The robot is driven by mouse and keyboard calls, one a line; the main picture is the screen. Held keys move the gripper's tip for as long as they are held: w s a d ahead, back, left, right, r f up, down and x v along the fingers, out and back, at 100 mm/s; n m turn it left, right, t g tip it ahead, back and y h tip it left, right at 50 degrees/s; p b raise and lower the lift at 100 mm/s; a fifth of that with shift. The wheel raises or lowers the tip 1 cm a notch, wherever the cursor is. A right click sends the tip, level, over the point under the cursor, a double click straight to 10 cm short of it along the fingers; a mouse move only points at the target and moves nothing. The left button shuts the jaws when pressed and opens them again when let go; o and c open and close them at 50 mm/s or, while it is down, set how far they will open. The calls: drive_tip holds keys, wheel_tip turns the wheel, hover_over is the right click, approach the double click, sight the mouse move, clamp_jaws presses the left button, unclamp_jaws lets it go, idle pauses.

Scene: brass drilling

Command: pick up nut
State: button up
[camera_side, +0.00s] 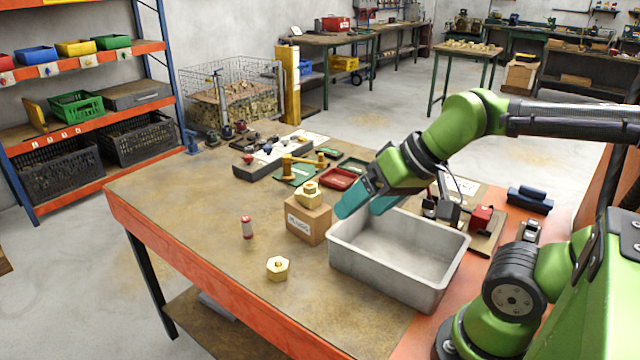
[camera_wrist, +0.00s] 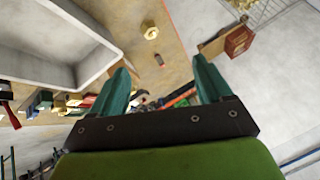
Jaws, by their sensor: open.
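A brass hex nut (camera_side: 278,268) lies flat on the table near its front edge, left of the grey bin. A brass nut also shows at the top of the wrist view (camera_wrist: 150,30). Another brass hex fitting (camera_side: 308,194) sits on a small cardboard box (camera_side: 308,222) beside the bin. My gripper (camera_side: 362,206) has teal fingers and hangs over the back left part of the bin, apart from the nut on the table. In the wrist view its fingers (camera_wrist: 160,68) stand wide apart with nothing held between them.
The grey bin (camera_side: 400,284) is empty where visible. The table's front left is mostly clear.

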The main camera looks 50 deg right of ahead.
drive_tip(key=n+g+h, duration=0.2)
drive_tip(key=n+g, duration=0.2)
drive_tip(key=g, duration=0.3)
hover_over(277, 258)
drive_tip(key=s, duration=0.2)
wheel_tip(277, 258, down, 6)
drive_tip(key=f, duration=0.7)
drive_tip(key=a+f, duration=0.1)
drive_tip(key=f, duration=0.3)
drive_tip(key=shift+w, duration=0.2)
drive_tip(key=shift+w+a+f, duration=0.1)
drive_tip(key=shift+a+f, duration=0.05)
drive_tip(key=shift+f, duration=2.8)
drive_tip(key=c, duration=1.3)
drive_tip(key=shift+c, duration=0.8)
drive_tip(key=shift+r, duration=0.15)
